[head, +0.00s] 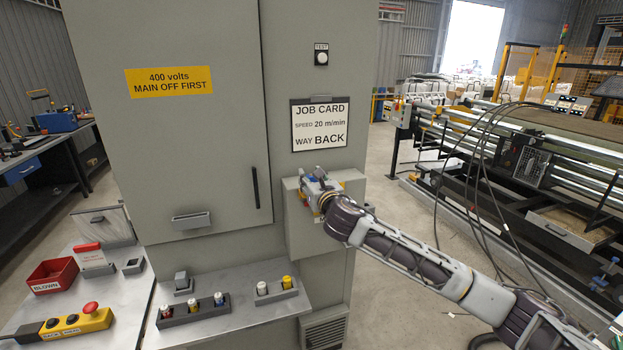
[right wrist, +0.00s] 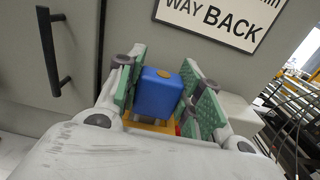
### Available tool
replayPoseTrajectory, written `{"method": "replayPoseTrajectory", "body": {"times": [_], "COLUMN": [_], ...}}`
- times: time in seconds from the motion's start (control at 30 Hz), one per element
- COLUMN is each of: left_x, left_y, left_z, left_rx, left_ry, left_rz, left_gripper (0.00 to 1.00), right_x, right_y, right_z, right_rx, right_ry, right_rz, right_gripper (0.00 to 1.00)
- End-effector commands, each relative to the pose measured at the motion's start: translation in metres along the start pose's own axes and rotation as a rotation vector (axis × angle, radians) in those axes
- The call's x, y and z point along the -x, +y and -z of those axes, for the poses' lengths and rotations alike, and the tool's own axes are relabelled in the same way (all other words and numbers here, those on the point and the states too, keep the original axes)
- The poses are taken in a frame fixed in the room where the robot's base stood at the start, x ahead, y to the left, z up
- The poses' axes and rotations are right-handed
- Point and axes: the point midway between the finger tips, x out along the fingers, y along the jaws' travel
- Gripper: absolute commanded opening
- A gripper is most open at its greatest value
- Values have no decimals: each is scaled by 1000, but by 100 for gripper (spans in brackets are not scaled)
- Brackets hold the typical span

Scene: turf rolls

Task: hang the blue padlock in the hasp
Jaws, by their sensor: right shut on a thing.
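My right gripper (head: 308,184) is at the small grey box (head: 306,236) on the cabinet front, below the job card. In the right wrist view its green-padded fingers (right wrist: 162,82) are shut on the blue padlock (right wrist: 158,93). The padlock's blue body shows between the pads; its shackle is hidden. A yellow part with a bit of red (right wrist: 150,126) shows just beyond the padlock, at the box. The hasp cannot be made out, so I cannot tell whether the shackle is in it. My left gripper is not in view.
A job card (head: 319,125) hangs above my gripper. The cabinet door handle (head: 255,188) is to its left. Below are a row of fuses (head: 194,311), a red bin (head: 52,275) and a yellow pendant (head: 72,325). A machine with hanging cables stands at the right.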

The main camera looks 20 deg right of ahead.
Motion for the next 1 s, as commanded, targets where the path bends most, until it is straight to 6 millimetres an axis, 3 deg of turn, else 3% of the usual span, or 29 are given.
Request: {"method": "replayPoseTrajectory", "body": {"times": [0.8, 0.83, 1.0], "left_x": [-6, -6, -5], "left_y": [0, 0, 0], "left_z": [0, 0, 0], "left_rx": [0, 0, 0], "left_ry": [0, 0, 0], "left_rz": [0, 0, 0], "left_gripper": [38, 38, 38], "right_x": [0, 0, 0], "right_y": [0, 0, 0], "right_z": [12, 12, 12], "right_rx": [0, 0, 0], "right_ry": [-1, -1, -1], "right_rz": [0, 0, 0], "right_gripper": [10, 39, 61]}}
